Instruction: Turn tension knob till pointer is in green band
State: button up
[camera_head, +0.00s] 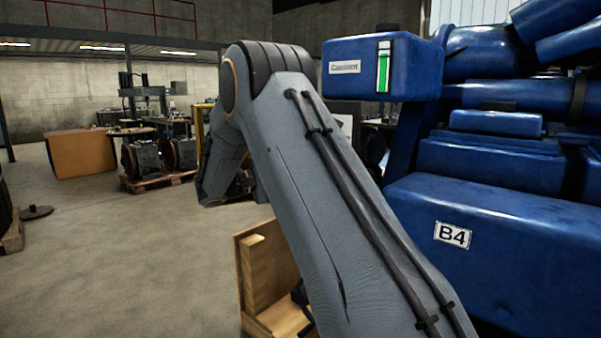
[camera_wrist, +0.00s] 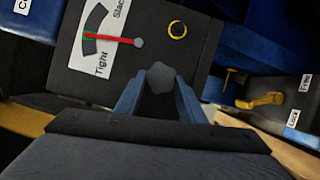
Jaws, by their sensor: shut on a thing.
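In the wrist view a dark box carries a white dial plate (camera_wrist: 91,58) marked Slack and Tight. Its red pointer (camera_wrist: 115,39) reaches left from a grey pivot to the dark arc. A little green shows at the pointer's tip, which appears to lie at the green band; the exact overlap is too small to tell. The dark grey faceted tension knob (camera_wrist: 163,78) is below and right of the pivot. My gripper (camera_wrist: 160,90) has its two blue fingers on either side of the knob and is shut on it. In the head view my arm hides the gripper, knob and dial.
A yellow ring (camera_wrist: 177,30) sits on the same box. To the right is a yellow lever (camera_wrist: 260,101) beside small labels. The head view shows a blue engine block (camera_head: 480,235) marked B4, a blue Coolant tank (camera_head: 365,65), and a wooden crate (camera_head: 262,270); open floor lies left.

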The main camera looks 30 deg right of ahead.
jog(key=o, duration=1)
jog(key=shift+o, duration=0.2)
jog(key=a+b, duration=0.1)
jog(key=a, duration=0.6)
jog(key=shift+w+a+f+b, duration=0.15)
jog(key=shift+a+f+b, duration=0.1)
jog(key=shift+a+b, duration=0.15)
jog(key=s+f+n+g+y, duration=0.2)
jog(key=s+f+y, duration=0.7)
jog(key=s+f, duration=0.7)
jog(key=s+a+f+m+t+y+p, duration=0.1)
jog(key=s+a+y, duration=0.3)
jog(key=s, duration=0.5)
jog(key=s+a+f+m+t+y, duration=0.1)
jog(key=s+a+f+m+y, duration=0.1)
jog(key=s+a+f+y, duration=0.2)
jog(key=s+a+y, duration=0.1)
jog(key=s+a, duration=0.2)
jog(key=s, duration=0.2)
jog(key=shift+s+a+f+t+y+p, duration=0.15)
jog(key=shift+a+f+t+y+p, duration=0.15)
jog(key=shift+a+f+p, duration=0.1)
